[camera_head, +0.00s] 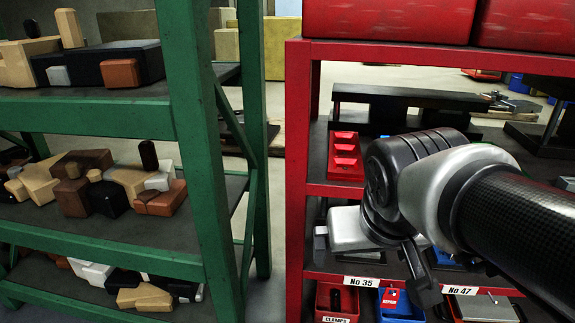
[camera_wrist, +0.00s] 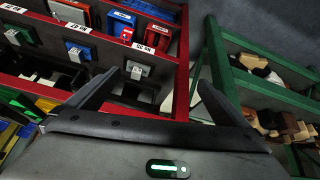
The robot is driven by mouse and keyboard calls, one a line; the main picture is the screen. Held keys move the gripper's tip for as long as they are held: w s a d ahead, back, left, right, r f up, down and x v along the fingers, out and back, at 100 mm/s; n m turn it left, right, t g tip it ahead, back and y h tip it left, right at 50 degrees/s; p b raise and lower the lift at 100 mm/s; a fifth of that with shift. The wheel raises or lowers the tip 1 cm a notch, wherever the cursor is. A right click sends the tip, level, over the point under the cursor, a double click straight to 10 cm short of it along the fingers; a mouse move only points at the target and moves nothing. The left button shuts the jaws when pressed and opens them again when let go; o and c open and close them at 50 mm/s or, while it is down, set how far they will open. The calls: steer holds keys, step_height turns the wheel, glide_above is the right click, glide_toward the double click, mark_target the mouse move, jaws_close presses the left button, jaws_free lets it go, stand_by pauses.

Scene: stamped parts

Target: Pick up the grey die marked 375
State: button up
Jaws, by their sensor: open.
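I cannot read the number 375 on anything in either view, so I cannot tell which thing is the grey die. In the wrist view, a small grey block (camera_wrist: 137,70) shows between my fingers, beyond them, on the red rack; another small grey piece (camera_wrist: 75,52) is to its left. Their markings are too small to read. My gripper (camera_wrist: 157,80) is open, with nothing between its fingers. In the head view my gripper (camera_head: 370,258) is at the left front of the red rack (camera_head: 298,150), and my arm hides much of the shelf.
A green rack (camera_head: 195,140) with wooden, black and reddish blocks stands to the left. A gap separates the racks. Red bins (camera_head: 336,300) and blue bins (camera_head: 402,305) sit low in the red rack. A red tray (camera_head: 345,160) lies behind my wrist.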

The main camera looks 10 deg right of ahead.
steer(key=w+d+f+m+h, duration=0.1)
steer(key=w+d+f, duration=0.25)
steer(key=w, duration=0.35)
steer(key=w+d+f+m+h, duration=0.1)
steer(key=w+d+f+h, duration=0.15)
steer(key=w+d, duration=0.3)
steer(key=w+d+f+y, duration=0.1)
steer(key=w+f, duration=0.3)
steer(key=f, duration=0.1)
steer(key=w+d+f+y, duration=0.1)
steer(key=w+f, duration=0.3)
steer(key=f, duration=0.1)
steer(key=w+d+f+y, duration=0.1)
steer(key=w+f, duration=0.3)
steer(key=f, duration=0.1)
steer(key=shift+w+d+f+t, duration=0.3)
steer(key=shift+d+t, duration=0.05)
steer(key=shift+t, duration=0.05)
steer(key=b+x, duration=0.1)
steer(key=x, duration=0.5)
steer(key=shift+d+f+b, duration=0.1)
steer(key=shift+f+b, duration=0.25)
steer(key=shift+f, duration=0.05)
steer(key=shift+c, duration=0.4)
steer(key=c, duration=1.8)
steer(key=shift+w+r, duration=0.15)
steer(key=shift+c, duration=0.5)
